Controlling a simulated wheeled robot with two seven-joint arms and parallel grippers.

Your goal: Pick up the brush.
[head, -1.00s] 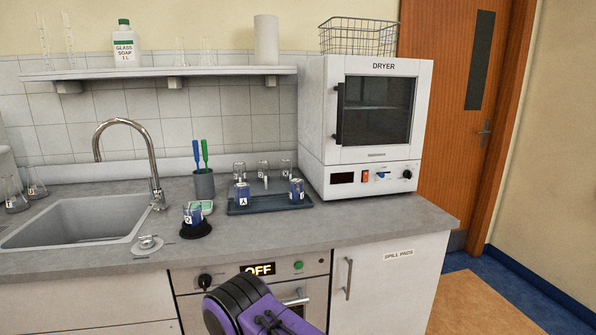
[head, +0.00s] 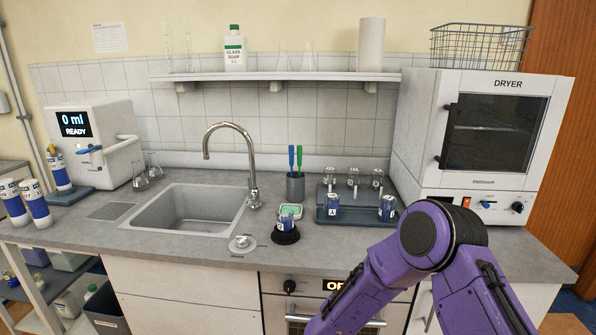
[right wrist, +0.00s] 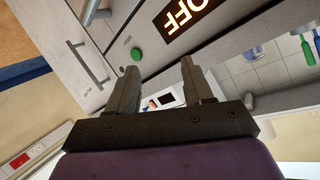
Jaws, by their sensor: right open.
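Two brushes stand upright in a grey cup (head: 295,188) on the counter, right of the sink tap: a blue brush (head: 291,158) and a green brush (head: 299,158). Their handles point up and their lower ends are hidden in the cup. In the right wrist view, a green brush handle (right wrist: 306,50) shows at the upper right edge. My right gripper (right wrist: 158,75) is open and empty, in front of the cabinet and oven fronts, well away from the cup. My purple right arm crosses the lower right of the head view. My left gripper is not in view.
A dark tray (head: 338,216) with glassware stands right of the cup. The sink (head: 190,211) is left, the dryer (head: 491,140) right. A shelf (head: 275,77) hangs above.

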